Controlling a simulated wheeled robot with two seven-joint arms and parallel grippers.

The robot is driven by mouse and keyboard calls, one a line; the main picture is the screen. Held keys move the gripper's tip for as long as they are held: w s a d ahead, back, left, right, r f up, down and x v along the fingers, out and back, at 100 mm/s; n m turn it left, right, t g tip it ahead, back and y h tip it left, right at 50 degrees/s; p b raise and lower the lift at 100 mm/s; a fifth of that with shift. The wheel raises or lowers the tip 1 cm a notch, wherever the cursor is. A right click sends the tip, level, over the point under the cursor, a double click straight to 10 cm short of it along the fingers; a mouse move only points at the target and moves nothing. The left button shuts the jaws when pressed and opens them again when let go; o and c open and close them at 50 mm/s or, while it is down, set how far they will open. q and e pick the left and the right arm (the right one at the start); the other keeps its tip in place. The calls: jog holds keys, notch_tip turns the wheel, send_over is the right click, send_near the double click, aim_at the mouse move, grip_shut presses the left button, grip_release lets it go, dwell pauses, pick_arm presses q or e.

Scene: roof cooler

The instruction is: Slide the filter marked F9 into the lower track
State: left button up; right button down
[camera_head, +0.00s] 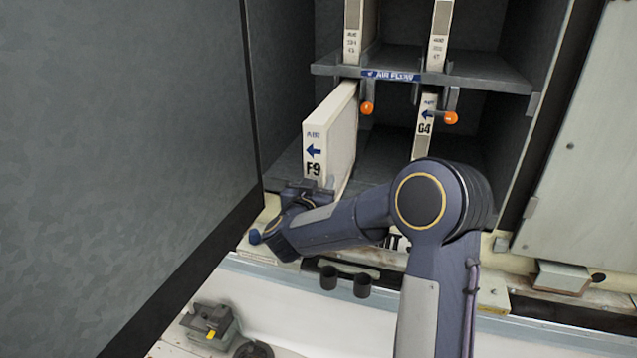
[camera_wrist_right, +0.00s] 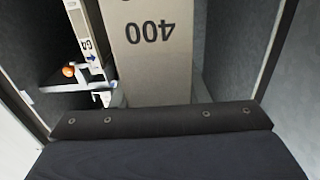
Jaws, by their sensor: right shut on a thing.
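The F9 filter (camera_head: 330,140) is a pale, upright panel with a blue left-pointing arrow on its narrow front edge. It stands at the left of the lower bay, its front sticking out past the shelf edge. My right gripper (camera_head: 314,190) is shut on the lower front of this filter. In the right wrist view, the filter's broad tan face (camera_wrist_right: 150,60) shows an upside-down "400", and a dark part of my gripper covers its lower end. The lower track under the filter is hidden by my arm and gripper. My left gripper is not in view.
The G4 filter (camera_head: 425,128) stands to the right in the lower bay. Orange-knobbed latches (camera_head: 367,107) (camera_head: 450,118) hang below the shelf labelled AIR FLOW (camera_head: 480,70). A dark wall (camera_head: 130,120) is close on the left. A grey device (camera_head: 211,325) lies at bottom left.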

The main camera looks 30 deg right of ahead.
jog(key=shift+w+d, duration=0.1)
jog(key=shift+d, duration=0.05)
jog(key=p+x, duration=0.1)
jog(key=x, duration=0.7)
jog(key=shift+w+f, duration=0.15)
jog(key=shift+w, duration=0.05)
dwell(0.8)
jog(key=shift+d, duration=0.25)
jog(key=shift+w, duration=0.1)
jog(key=p+x, duration=0.1)
jog(key=x, duration=0.5)
jog(key=shift+w+d+p, duration=0.25)
jog(key=shift+d+p, duration=0.1)
dwell(0.3)
jog(key=shift+f, duration=0.1)
jog(key=p+x, duration=0.2)
jog(key=x, duration=0.5)
jog(key=shift+p, duration=0.35)
jog(key=shift+f, duration=0.1)
dwell(0.5)
